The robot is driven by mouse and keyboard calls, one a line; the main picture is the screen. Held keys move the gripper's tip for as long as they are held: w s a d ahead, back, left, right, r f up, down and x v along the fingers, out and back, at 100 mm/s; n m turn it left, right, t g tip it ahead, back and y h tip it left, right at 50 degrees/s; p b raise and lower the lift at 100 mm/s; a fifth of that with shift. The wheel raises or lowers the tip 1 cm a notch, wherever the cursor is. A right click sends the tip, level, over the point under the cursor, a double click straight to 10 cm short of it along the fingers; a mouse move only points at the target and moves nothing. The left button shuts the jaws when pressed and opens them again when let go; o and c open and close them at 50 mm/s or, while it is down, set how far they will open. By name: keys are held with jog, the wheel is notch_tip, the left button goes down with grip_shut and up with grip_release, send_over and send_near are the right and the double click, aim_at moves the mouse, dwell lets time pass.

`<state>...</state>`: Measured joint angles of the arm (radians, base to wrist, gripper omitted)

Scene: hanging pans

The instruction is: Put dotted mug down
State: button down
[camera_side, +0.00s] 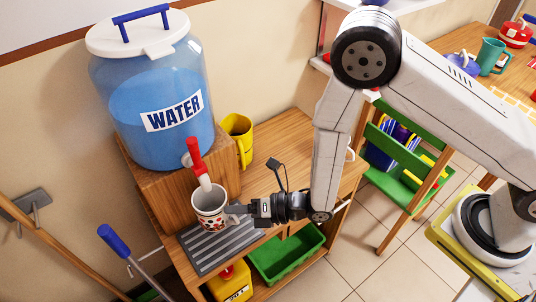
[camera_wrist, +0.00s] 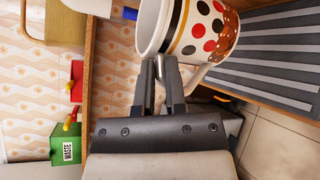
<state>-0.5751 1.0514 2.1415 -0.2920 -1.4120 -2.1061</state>
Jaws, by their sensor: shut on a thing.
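The dotted mug (camera_side: 209,212) is white with red and black dots. It is beneath the white spout of the water dispenser (camera_side: 172,120), over the striped drip tray (camera_side: 213,250). My gripper (camera_side: 240,209) reaches it from the right and is shut on it. In the wrist view the dotted mug (camera_wrist: 205,32) is at the top, with my gripper's fingers (camera_wrist: 162,75) closed at its near side. The grip point is partly hidden by the fingers. I cannot tell whether the mug's base touches the tray.
A yellow mug (camera_side: 237,134) stands behind on the wooden cabinet (camera_side: 285,150), right of the dispenser. The red tap lever (camera_side: 195,155) is just above the dotted mug. A green bin (camera_side: 287,256) sits below. The cabinet top behind my gripper has free room.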

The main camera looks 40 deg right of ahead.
aim_at(226, 220)
jog(key=shift+f, duration=0.15)
jog(key=shift+f, duration=2.05)
jog(key=shift+f, duration=0.15)
jog(key=shift+f, duration=1.65)
jog(key=shift+f, duration=0.15)
jog(key=c, duration=0.7)
grip_release()
jog(key=shift+d, duration=0.1)
jog(key=v, duration=1.2)
jog(key=shift+s, duration=0.1)
